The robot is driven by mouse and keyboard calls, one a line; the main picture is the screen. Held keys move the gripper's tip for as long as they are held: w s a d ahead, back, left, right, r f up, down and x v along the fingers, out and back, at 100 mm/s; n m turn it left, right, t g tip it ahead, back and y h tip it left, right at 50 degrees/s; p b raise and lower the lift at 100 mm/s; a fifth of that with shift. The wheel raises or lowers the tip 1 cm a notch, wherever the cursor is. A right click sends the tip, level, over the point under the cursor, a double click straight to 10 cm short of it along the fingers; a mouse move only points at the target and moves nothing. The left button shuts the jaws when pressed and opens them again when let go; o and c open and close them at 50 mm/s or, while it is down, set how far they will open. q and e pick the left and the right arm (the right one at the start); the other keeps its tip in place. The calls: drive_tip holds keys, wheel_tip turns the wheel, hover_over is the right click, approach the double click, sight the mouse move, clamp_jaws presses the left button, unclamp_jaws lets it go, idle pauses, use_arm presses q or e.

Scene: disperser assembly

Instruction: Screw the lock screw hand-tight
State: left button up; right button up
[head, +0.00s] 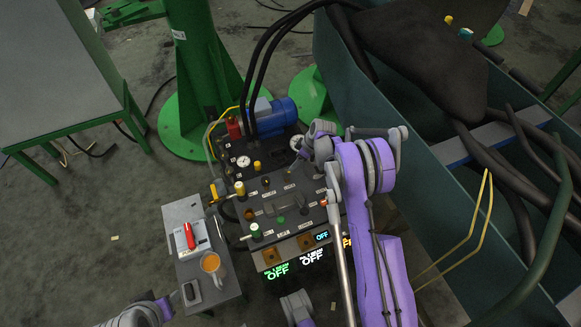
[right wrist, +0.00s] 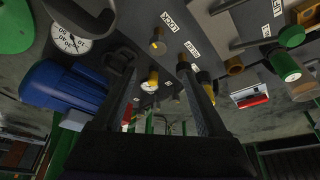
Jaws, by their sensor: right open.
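In the right wrist view a short brass screw (right wrist: 158,44) stands on the dark panel beside a LOCK label; I take it as the lock screw. My right gripper (right wrist: 160,75) is open, its two dark fingers reaching toward the panel with the screw ahead of the gap. The fingers are apart from it, with nothing clearly held. In the head view my purple right arm reaches over the right side of the panel (head: 284,222), and its wrist covers part of the top. I see part of my left arm at the bottom left; its gripper is out of view.
A blue motor (head: 277,116) and a gauge (head: 243,161) stand at the panel's back. Other knobs and valves crowd the panel. A teal tank wall (head: 405,170) is at right.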

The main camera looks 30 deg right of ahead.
sight(287, 173)
drive_tip(key=x, duration=0.4)
drive_tip(key=b+x, duration=0.1)
drive_tip(key=x, duration=0.6)
drive_tip(key=shift+d+f, duration=0.2)
drive_tip(key=shift+f, duration=0.25)
clamp_jaws()
